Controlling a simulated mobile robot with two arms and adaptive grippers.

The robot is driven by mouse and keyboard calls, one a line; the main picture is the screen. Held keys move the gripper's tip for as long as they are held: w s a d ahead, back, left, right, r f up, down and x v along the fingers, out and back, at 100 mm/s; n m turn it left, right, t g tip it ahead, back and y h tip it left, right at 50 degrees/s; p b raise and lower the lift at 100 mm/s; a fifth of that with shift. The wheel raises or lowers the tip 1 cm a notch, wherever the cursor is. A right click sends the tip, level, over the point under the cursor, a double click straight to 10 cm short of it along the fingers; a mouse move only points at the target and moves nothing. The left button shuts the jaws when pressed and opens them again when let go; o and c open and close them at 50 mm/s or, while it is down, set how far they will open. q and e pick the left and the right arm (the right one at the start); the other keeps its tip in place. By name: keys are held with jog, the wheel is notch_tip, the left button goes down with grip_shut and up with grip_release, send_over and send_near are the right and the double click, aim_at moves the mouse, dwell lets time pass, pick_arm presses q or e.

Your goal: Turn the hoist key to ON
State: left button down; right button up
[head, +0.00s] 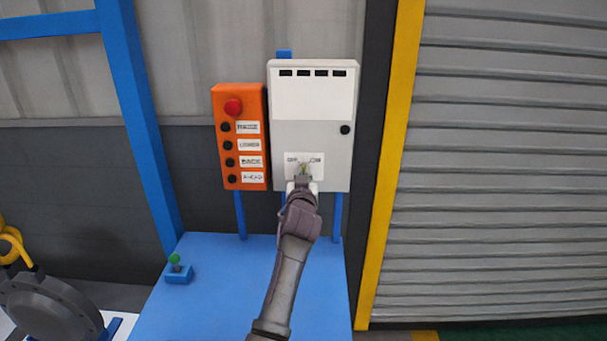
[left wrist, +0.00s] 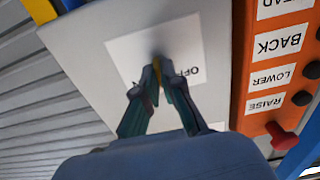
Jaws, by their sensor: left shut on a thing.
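The hoist key (left wrist: 156,72) is a small yellowish-green piece at the switch on the lower front of the white control box (head: 312,105). It sits on a white label plate with OFF on one side and ON on the other in the head view. My left gripper (head: 303,172) reaches up to the plate. In the left wrist view its two fingertips (left wrist: 153,82) are closed on the key. The fingers hide most of the key and switch, so I cannot tell exactly which way it points. My right gripper is in neither view.
An orange pendant (head: 239,140) with a red button and several black buttons hangs just left of the box. A blue table (head: 230,290) stands below, with a green-knobbed blue block (head: 178,272). A yellow post (head: 390,165) and grey shutter (head: 510,170) are at right.

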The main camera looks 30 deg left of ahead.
pick_arm(q)
jog(key=m+p, duration=0.2)
jog(key=m, duration=0.6)
jog(key=shift+r+m, duration=0.15)
jog(key=shift+m, duration=0.25)
dwell(0.4)
jog(key=c, duration=1.3)
grip_release()
jog(key=shift+w, duration=0.1)
jog(key=v, duration=1.2)
jog(key=shift+a, duration=0.1)
